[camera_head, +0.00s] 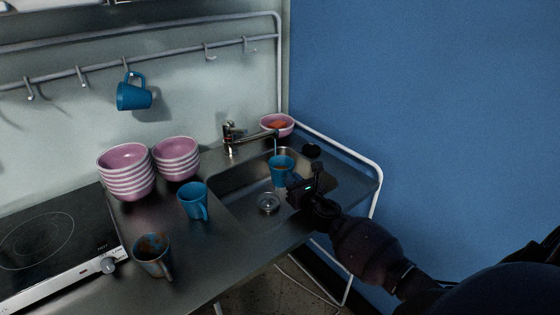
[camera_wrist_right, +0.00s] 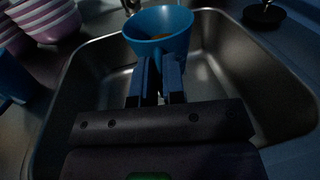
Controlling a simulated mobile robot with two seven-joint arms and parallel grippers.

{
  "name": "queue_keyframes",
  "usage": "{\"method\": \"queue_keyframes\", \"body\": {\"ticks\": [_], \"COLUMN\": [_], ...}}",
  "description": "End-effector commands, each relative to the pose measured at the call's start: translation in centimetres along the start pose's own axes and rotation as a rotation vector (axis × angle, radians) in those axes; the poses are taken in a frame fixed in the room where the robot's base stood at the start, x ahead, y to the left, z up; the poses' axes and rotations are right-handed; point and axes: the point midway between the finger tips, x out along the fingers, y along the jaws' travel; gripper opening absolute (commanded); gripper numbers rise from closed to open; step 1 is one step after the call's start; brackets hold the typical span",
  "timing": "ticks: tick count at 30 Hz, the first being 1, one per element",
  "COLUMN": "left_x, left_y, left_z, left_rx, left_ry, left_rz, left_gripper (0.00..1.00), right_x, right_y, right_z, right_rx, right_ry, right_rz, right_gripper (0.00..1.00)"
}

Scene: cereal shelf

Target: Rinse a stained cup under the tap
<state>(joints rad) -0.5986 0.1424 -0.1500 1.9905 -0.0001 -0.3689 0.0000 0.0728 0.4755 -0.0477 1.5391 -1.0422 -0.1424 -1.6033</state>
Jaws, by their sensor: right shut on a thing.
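My right gripper (camera_head: 298,184) is shut on a blue cup (camera_head: 281,168), which it holds upright over the sink (camera_head: 240,188), below the tap's spout (camera_head: 262,136). A thin streak shows between spout and cup; I cannot tell if it is water. In the right wrist view the cup (camera_wrist_right: 158,22) is ahead of the gripper (camera_wrist_right: 158,85), with an orange-brown patch inside. Another blue cup (camera_head: 152,262) with brown stains stands at the counter's front. A third blue cup (camera_head: 193,205) stands left of the sink. A fourth blue cup (camera_head: 133,97) hangs on a rail hook. My left gripper is out of view.
Two stacks of pink bowls, left (camera_head: 127,178) and right (camera_head: 176,162), stand at the back of the counter. A pink bowl (camera_head: 277,124) with something orange sits behind the sink. A black stopper (camera_head: 311,150) lies right of it. A hob (camera_head: 45,240) is at left.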

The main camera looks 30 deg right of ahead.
Motion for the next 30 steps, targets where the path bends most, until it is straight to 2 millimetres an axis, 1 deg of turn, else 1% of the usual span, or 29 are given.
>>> {"method": "queue_keyframes", "body": {"ticks": [7,10,16,30], "left_x": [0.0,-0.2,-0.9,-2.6], "left_y": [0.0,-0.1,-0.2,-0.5], "left_z": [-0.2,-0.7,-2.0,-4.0], "left_rx": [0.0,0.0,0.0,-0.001], "left_ry": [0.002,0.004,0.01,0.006], "left_rz": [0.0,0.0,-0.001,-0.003], "left_gripper": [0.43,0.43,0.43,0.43], "right_x": [0.0,-0.3,-1.3,-3.7], "right_y": [0.0,0.2,0.9,2.5], "right_z": [0.2,0.6,1.7,3.8], "right_rx": [0.0,0.0,0.001,0.0], "right_ry": [-0.002,-0.003,-0.003,-0.001], "right_rz": [0.0,0.001,0.0,0.0], "right_gripper": [0.0,0.0,0.0,0.0]}}
